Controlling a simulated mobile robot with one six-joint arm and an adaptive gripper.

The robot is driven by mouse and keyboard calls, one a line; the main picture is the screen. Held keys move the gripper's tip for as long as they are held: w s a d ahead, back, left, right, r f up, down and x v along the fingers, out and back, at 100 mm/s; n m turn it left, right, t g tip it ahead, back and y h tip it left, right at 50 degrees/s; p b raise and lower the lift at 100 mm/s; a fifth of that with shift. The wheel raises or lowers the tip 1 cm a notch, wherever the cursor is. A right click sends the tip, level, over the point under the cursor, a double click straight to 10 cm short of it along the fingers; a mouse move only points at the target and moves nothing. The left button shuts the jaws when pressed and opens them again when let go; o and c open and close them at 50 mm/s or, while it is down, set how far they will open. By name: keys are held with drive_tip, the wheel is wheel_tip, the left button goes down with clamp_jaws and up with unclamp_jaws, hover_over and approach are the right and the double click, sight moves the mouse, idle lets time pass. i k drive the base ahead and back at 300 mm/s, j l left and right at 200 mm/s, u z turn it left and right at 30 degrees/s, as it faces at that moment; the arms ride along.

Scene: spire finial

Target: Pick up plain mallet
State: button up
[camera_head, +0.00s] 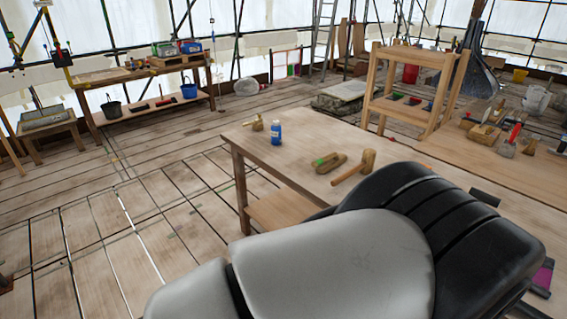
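A plain wooden mallet (351,175) lies on the near wooden table (295,150), its head to the upper right and its handle running to the lower left. A wooden piece with a green mark (328,163) lies just left of the mallet's head. The large grey and black link of my arm fills the bottom middle of the view and covers part of the table, close in front of the mallet. My gripper cannot be made out, so its state and what it may hold do not show.
More mallets and tools, one with a red handle (514,133), lie at the right. A wooden rack (376,90) stands behind. Open plank floor (140,215) lies left.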

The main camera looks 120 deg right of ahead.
sight(366, 168)
drive_tip(key=z, duration=4.65)
drive_tip(key=i+j+z, duration=0.25)
drive_tip(key=i, duration=0.45)
drive_tip(key=i+j+z, duration=0.3)
drive_tip(key=i+j, duration=0.15)
drive_tip(key=i, duration=0.2)
drive_tip(key=i+j+z, duration=0.25)
drive_tip(key=i+j, duration=0.3)
